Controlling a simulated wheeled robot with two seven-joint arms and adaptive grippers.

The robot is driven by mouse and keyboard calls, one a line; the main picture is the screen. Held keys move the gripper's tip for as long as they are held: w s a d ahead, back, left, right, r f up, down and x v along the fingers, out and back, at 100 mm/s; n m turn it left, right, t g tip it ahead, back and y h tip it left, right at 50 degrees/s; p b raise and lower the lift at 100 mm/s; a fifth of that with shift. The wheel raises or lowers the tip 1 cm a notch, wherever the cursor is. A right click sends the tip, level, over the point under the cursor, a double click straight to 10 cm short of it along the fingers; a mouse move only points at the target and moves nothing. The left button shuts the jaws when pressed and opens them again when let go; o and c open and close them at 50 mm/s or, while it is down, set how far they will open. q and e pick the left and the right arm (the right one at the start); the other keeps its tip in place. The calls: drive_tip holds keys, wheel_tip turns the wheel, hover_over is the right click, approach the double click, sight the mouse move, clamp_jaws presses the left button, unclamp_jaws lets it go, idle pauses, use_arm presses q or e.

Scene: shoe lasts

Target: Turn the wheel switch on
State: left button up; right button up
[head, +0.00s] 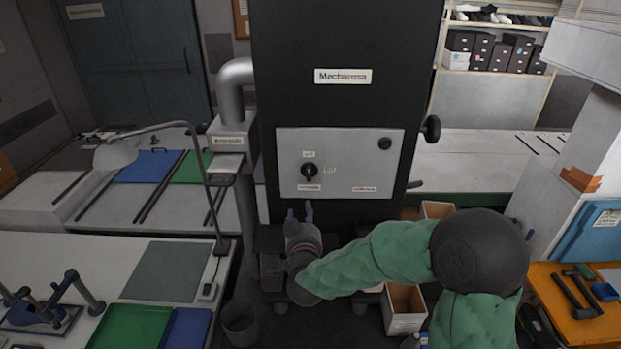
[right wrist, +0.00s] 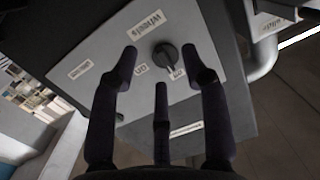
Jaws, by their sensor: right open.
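The wheel switch (head: 310,172) is a black rotary knob on the left part of a light grey panel (head: 350,150), on the front of a tall black machine. In the right wrist view the knob (right wrist: 165,55) shows with small labels around it; its pointer's exact setting is hard to read. My right gripper (head: 299,211) is just below the panel, fingers pointing up at it. In the right wrist view the gripper (right wrist: 168,68) is open and empty, its dark fingers spread below and either side of the knob, with no clear contact. My left gripper is not in view.
A round green button (head: 385,143) is at the panel's upper right. An open carton (head: 405,305) stands below, near my right arm.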

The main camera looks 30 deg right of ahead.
drive_tip(key=h, duration=0.2)
approach(310, 175)
drive_tip(key=v, duration=0.2)
drive_tip(key=shift+m, duration=0.5)
drive_tip(key=p+x, duration=0.2)
drive_tip(key=x, duration=0.8)
drive_tip(key=shift+w+d+p, duration=0.25)
drive_tip(key=shift+d+p, duration=0.05)
drive_tip(key=shift+p, duration=0.05)
drive_tip(key=shift+c, duration=0.2)
clamp_jaws()
